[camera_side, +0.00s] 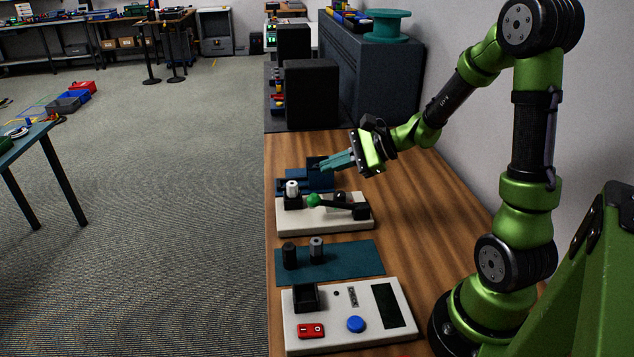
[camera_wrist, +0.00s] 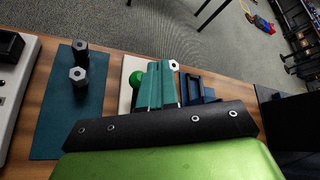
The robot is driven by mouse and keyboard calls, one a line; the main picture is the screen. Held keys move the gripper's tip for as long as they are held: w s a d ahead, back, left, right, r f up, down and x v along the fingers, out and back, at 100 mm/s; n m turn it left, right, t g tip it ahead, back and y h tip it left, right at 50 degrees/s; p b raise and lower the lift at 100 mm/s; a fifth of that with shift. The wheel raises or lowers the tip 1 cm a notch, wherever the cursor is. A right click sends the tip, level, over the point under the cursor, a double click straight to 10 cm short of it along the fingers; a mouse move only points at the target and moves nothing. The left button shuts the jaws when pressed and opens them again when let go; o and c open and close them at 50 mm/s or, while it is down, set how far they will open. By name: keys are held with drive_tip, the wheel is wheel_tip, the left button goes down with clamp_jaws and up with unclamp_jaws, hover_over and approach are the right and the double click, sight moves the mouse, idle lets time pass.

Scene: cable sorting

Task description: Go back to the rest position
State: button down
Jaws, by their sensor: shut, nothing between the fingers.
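My gripper (camera_side: 338,161) is in the air over the wooden bench, near the blue block fixture and the far edge of the white base. Its teal fingers are together with nothing between them; they also show in the wrist view (camera_wrist: 157,84). The white base (camera_side: 340,225) carries a silver hex piece in a black holder (camera_side: 292,190) and a lever with a green ball knob (camera_side: 313,200). The blue fixture (camera_side: 318,178) lies just below and left of the fingers in the side view. In the wrist view, the fingers hide part of the white base.
A teal mat (camera_side: 345,262) holds a black post (camera_side: 289,256) and a grey hex post (camera_side: 316,248). Nearer is a white panel (camera_side: 350,336) with a blue button (camera_side: 356,324) and red switch (camera_side: 311,330). Black boxes (camera_side: 311,95) stand beyond. Bare wood lies right of the fixtures.

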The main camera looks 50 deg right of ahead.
drive_tip(key=shift+s+r, duration=0.1)
drive_tip(key=shift+r, duration=0.3)
idle(0.3)
drive_tip(key=s+a+n+g+h, duration=0.1)
drive_tip(key=s+a+n+g, duration=0.5)
drive_tip(key=s+a+n, duration=0.15)
drive_tip(key=s+a+r+n+t+h, duration=0.2)
drive_tip(key=s+a+r+n+h, duration=0.1)
drive_tip(key=s+r+n, duration=0.4)
drive_tip(key=a+r+n, duration=0.1)
drive_tip(key=n, duration=0.2)
drive_tip(key=shift+a+n, duration=0.35)
drive_tip(key=shift+f, duration=0.15)
